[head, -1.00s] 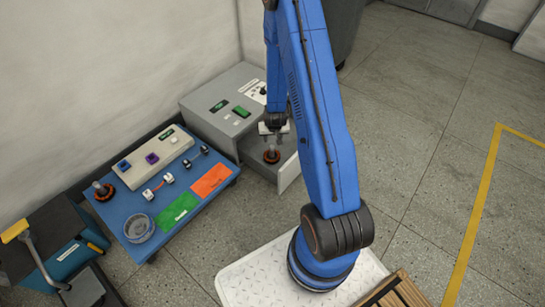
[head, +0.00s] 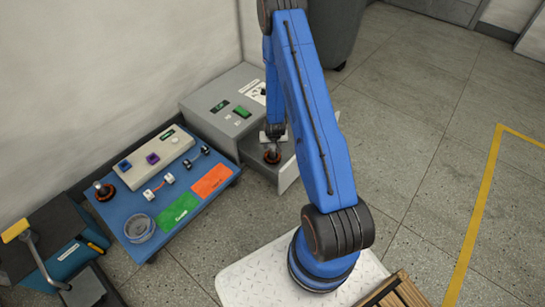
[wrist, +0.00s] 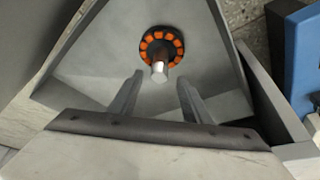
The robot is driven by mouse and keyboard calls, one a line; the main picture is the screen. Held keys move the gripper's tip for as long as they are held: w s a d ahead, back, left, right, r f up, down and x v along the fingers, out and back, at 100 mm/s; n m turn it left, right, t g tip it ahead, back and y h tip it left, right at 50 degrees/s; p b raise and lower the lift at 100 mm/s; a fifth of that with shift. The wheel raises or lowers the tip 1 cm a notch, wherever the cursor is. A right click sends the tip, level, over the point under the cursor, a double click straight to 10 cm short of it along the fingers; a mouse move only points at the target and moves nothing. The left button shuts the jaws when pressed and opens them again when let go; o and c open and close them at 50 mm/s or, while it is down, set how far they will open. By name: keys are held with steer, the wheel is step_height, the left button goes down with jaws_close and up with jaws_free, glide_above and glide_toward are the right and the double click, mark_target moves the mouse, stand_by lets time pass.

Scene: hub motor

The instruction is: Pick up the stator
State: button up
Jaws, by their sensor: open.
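A stator with a ring of orange coils (wrist: 161,47) and a pale metal shaft stands in the open grey drawer; in the head view it shows as a dark orange ring (head: 272,157). My gripper (wrist: 155,82) is open and empty, its two fingers pointing toward the stator. In the wrist view the shaft end lies between the fingertip lines, just beyond them, with no visible contact. In the head view my gripper (head: 273,140) hangs just above the stator.
The drawer (head: 289,174) projects from a grey cabinet (head: 205,114), its walls close around my gripper. The blue table (head: 135,204) at left holds a grey block, small parts, a round clear dish (head: 139,228), and green and orange mats. Open floor lies to the right.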

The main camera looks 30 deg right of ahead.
mark_target(273, 147)
steer(key=shift+x, duration=2.5)
steer(key=shift+s, duration=0.2)
jaws_close()
